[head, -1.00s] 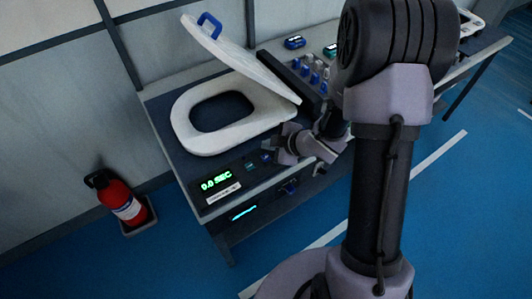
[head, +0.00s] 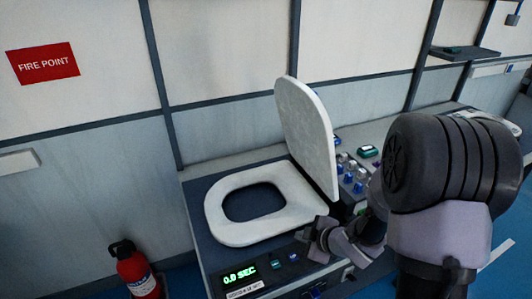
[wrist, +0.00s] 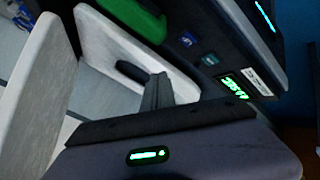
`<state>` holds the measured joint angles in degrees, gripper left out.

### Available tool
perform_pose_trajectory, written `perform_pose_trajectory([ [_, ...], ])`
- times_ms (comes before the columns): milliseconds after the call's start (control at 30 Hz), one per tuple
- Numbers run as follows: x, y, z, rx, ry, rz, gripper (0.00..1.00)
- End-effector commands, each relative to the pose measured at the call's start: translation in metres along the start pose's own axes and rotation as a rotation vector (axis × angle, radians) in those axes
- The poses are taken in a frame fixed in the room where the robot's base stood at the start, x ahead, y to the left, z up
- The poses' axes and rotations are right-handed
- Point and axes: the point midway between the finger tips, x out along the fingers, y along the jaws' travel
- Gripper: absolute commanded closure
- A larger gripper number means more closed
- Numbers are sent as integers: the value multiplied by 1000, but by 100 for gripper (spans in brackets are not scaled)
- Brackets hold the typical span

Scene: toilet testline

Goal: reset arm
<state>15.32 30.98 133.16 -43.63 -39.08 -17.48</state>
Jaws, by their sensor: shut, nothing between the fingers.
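My gripper (head: 316,236) is shut and empty. In the head view it is at the front right of the white toilet seat ring (head: 222,222), close to its edge; I cannot tell whether they touch. The raised white lid (head: 308,135) stands up behind the ring's right side. In the wrist view my dark fingers (wrist: 158,92) overlap the ring (wrist: 100,42) in the picture, and the lid (wrist: 38,95) is at the left. My forearm hides part of the bench in the head view.
The bench front has a green timer display (head: 240,274) reading 0.0 SEC. Several knobs (head: 352,172) are on the bench right of the lid. A red fire extinguisher (head: 135,272) stands at lower left. A wall (head: 230,60) is behind the bench, with a red FIRE POINT sign (head: 43,63).

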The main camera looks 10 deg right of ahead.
Motion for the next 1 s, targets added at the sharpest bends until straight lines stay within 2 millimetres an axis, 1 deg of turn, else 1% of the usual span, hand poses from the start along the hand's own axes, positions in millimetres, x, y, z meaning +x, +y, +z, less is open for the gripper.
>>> perform_pose_trajectory([
  [33,-18,20,-3,53,-57,52,100],
  [67,-33,33,-3,114,-106,90,100],
  [100,-60,48,-5,219,-173,148,100],
  [167,-106,58,-10,420,-255,231,100],
  [200,-138,54,-16,571,-291,272,100],
  [233,-160,47,-22,688,-308,293,100],
  [267,-182,35,-28,809,-318,303,100],
  [300,-206,15,-38,964,-318,301,100],
  [367,-235,-20,-56,1175,-306,263,100],
  [400,-250,-43,-68,1293,-293,223,100],
  [500,-273,-86,-93,1482,-270,122,100],
  [600,-283,-106,-105,1560,-263,63,100],
  [700,-285,-111,-108,1578,-264,49,100],
  [1000,-284,-109,-107,1573,-265,53,100],
])
